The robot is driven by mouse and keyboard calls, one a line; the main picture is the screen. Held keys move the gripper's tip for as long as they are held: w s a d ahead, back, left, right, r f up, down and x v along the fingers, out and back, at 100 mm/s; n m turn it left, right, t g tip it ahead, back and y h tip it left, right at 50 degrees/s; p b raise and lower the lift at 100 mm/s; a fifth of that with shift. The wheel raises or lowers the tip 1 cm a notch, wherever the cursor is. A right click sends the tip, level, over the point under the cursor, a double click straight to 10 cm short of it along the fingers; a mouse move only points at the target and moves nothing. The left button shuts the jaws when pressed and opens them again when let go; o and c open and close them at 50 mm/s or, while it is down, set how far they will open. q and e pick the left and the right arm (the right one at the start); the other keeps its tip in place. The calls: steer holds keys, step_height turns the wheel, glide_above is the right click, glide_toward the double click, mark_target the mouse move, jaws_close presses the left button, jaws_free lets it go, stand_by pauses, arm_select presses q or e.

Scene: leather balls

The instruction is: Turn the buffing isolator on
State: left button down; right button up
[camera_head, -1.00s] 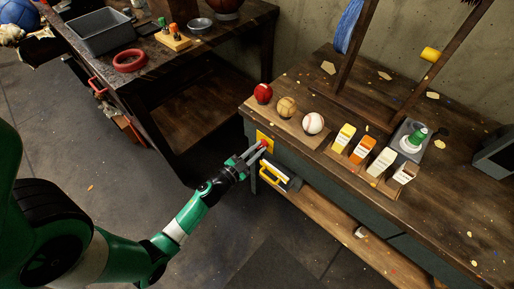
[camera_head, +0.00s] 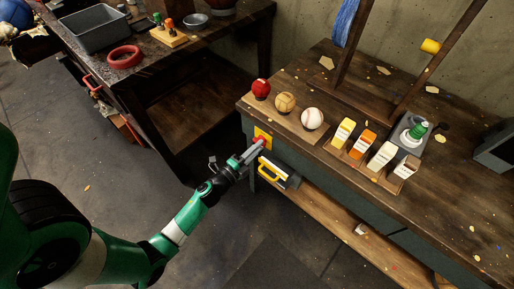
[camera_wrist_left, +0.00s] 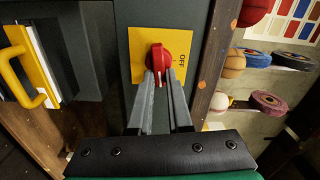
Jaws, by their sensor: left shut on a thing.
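The isolator is a yellow plate (camera_wrist_left: 139,70) with a red rotary knob (camera_wrist_left: 157,63), set on the dark front of the bench. In the wrist view the word OFF is printed beside the knob, on the plate's right side. In the head view the yellow plate (camera_head: 262,134) is partly covered by my gripper. My left gripper (camera_head: 256,147) reaches it from the left. Its two fingers (camera_wrist_left: 163,84) are shut on the red knob, whose upper part stays visible between and above the tips. My right gripper is not in view.
A yellow handle (camera_head: 268,173) sticks out just below the isolator. Open floor lies left of the bench.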

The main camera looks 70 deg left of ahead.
arm_select(q)
steer(key=shift+f+m, duration=0.1)
steer(key=shift+m, duration=0.7)
steer(key=c, duration=0.8)
jaws_free()
steer(key=shift+c, duration=0.2)
steer(key=p+v, duration=0.1)
steer(key=v, duration=1)
steer(key=shift+s+d, duration=0.2)
steer(key=shift+s, duration=0.05)
